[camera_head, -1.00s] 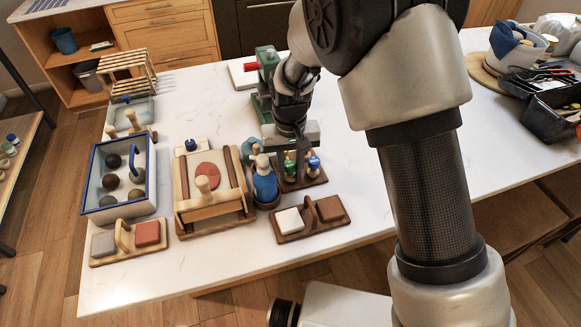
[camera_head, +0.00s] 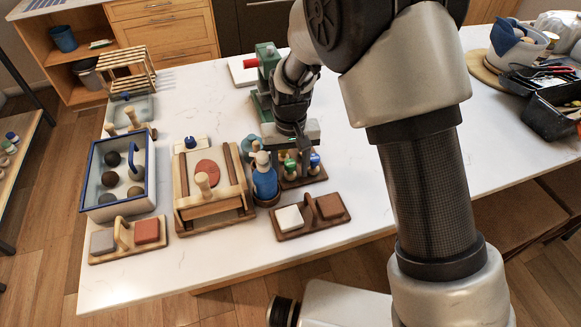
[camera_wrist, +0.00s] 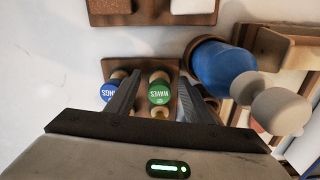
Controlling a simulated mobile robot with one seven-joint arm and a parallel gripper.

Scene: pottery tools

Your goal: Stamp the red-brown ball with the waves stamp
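The waves stamp (camera_wrist: 159,93), with a green labelled top, stands in a dark wooden rack; in the head view it (camera_head: 290,166) is partly covered by my gripper. My gripper (camera_wrist: 159,80) is open above the rack, with one finger on each side of the waves stamp; I cannot tell whether they touch it. A blue-topped stamp (camera_wrist: 109,91) stands beside the left finger. A red-brown clay piece (camera_head: 207,167), looking flat and oval, lies on a wooden frame (camera_head: 240,190). Several darker balls (camera_head: 135,173) sit in a blue-rimmed tray (camera_head: 152,170).
A blue bottle-like object (camera_head: 265,181) stands close to the rack's left. A green press-like tool (camera_head: 266,60) stands behind the arm.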

